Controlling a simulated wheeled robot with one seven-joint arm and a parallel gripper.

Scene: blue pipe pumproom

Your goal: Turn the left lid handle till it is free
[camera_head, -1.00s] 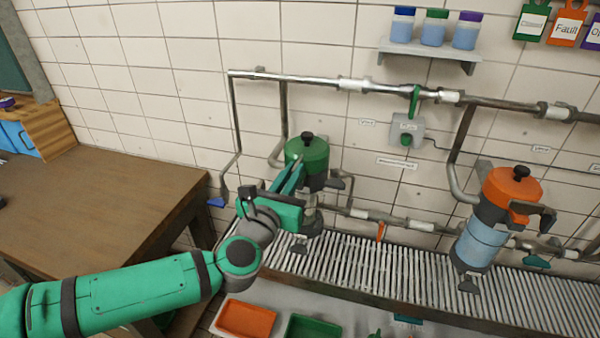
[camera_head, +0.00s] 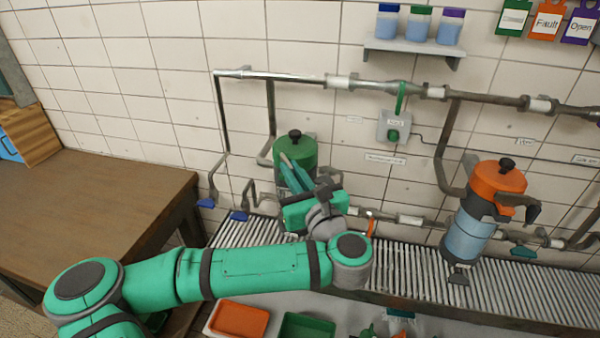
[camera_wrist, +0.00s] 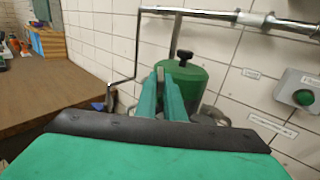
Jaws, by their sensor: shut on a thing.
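The left canister has a green lid (camera_head: 296,150) with a black knob on top, below the upper pipe. The green lid also shows in the wrist view (camera_wrist: 186,75), just beyond my fingers. My gripper (camera_head: 291,170) has its green fingers at the front of this lid, low on its side, and is shut. The left lid handle is hidden by the fingers, so the grip itself is not plain to see. In the wrist view my gripper (camera_wrist: 170,88) points straight at the lid's side.
A second canister with an orange lid (camera_head: 498,178) stands at the right, its handle projecting right. A slatted grate (camera_head: 410,262) runs below. A brown table (camera_head: 90,200) is at the left. Pipes with blue valve levers (camera_head: 239,215) pass close to the green-lidded canister.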

